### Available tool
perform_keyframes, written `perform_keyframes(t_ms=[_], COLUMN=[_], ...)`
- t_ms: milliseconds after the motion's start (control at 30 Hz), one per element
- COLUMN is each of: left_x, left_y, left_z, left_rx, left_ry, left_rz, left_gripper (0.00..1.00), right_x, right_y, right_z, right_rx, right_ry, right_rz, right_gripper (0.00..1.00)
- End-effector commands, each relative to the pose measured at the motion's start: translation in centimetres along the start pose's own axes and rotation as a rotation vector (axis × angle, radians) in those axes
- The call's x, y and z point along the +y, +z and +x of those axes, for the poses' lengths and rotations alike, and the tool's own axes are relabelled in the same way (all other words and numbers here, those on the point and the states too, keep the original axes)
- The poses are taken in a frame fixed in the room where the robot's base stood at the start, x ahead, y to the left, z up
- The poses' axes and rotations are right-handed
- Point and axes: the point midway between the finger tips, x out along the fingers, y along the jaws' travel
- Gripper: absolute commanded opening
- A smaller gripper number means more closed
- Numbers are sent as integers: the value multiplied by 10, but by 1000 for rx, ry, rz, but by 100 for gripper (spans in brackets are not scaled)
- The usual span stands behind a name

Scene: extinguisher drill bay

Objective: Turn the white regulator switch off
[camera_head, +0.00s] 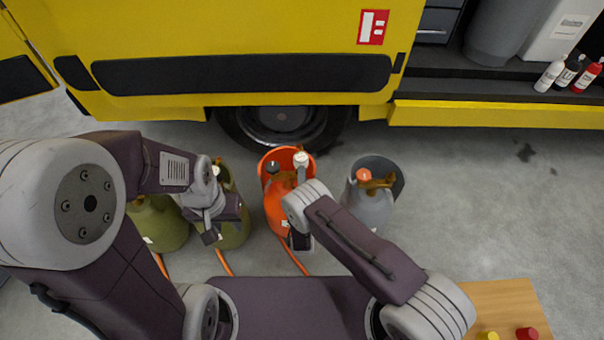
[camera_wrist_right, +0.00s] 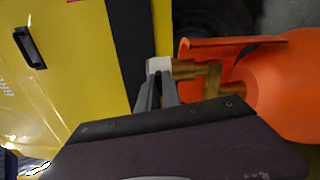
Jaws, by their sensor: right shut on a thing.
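The white regulator switch (camera_wrist_right: 158,65) sits at the end of a brass fitting (camera_wrist_right: 205,72) on the orange cylinder (camera_wrist_right: 285,85) in the right wrist view. My right gripper (camera_wrist_right: 156,88) is shut on this white switch, with both fingers against it. In the head view the orange cylinder (camera_head: 276,203) stands in the middle, with a black knob (camera_head: 273,167) and the white switch at its top; my right gripper (camera_head: 301,172) reaches it. My left gripper (camera_head: 211,232) hangs in front of an olive cylinder (camera_head: 234,228); its jaw opening is not clear.
Another olive cylinder (camera_head: 157,223) stands at the left and a grey cylinder (camera_head: 368,205) with an orange knob at the right. Orange hoses (camera_head: 289,253) run along the floor. A yellow truck (camera_head: 235,35) closes off the back. A wooden table (camera_head: 500,300) is at the lower right.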

Motion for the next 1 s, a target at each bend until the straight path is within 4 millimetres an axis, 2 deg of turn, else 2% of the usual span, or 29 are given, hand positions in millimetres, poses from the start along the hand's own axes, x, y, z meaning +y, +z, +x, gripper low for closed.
perform_keyframes(t_ms=[400,900,933,1000], left_x=[0,0,0,0], left_y=[0,0,-1,-1], left_z=[-5,-5,-5,-5], left_rx=[0,0,0,0], left_ry=[0,0,0,0], left_rz=[0,0,0,0], left_gripper=[36,36,36,36], right_x=[-1,-1,-1,-1], right_y=[0,0,0,0], right_z=[0,0,0,0], right_rx=[0,0,0,0], right_ry=[-1,-1,-1,-1], right_rz=[146,160,160,160], right_gripper=[0,0,14,31])
